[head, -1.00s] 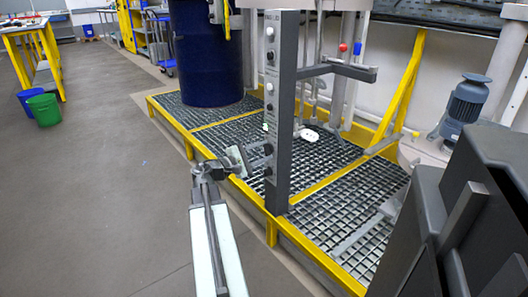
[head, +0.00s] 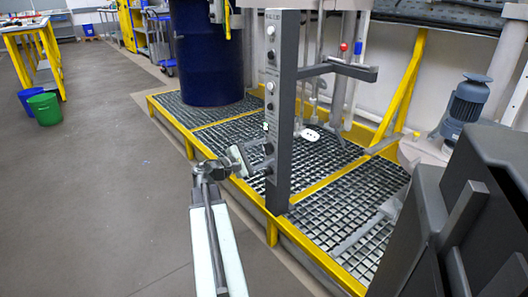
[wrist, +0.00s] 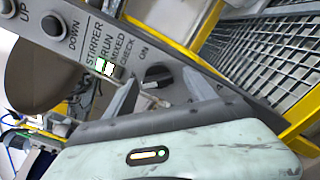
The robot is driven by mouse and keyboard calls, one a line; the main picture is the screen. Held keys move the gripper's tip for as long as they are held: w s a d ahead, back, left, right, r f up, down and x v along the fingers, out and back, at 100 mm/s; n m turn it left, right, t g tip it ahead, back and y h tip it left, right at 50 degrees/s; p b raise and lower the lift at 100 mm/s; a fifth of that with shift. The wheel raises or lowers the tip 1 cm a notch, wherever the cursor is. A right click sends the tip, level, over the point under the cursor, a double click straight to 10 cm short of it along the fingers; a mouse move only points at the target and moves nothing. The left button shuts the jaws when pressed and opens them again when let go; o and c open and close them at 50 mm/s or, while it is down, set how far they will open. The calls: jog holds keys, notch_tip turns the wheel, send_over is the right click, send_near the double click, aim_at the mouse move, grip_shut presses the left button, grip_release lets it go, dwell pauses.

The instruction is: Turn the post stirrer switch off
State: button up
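The grey control post (head: 284,110) stands upright at the front edge of the grated platform. In the wrist view, the black stirrer switch knob (wrist: 157,75) sits on the post panel, beside the "ON" label and below the "STIRRER RUN" label. Its bar runs roughly across the picture; its exact setting is hard to tell. My gripper (wrist: 160,88) is open, with one finger on each side of the knob in the picture. Contact with the knob cannot be told. In the head view my gripper (head: 252,162) is at the post's left face, low down, and partly hides the panel.
A small lit green indicator (wrist: 104,67) and the "DOWN" button (wrist: 50,25) are on the same panel. A yellow platform edge (head: 232,172) runs below the post. A dark blue drum (head: 205,55) stands behind.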

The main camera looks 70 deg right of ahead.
jog(key=v, duration=0.7)
jog(key=shift+w+a, duration=0.25)
jog(key=shift+a, duration=0.05)
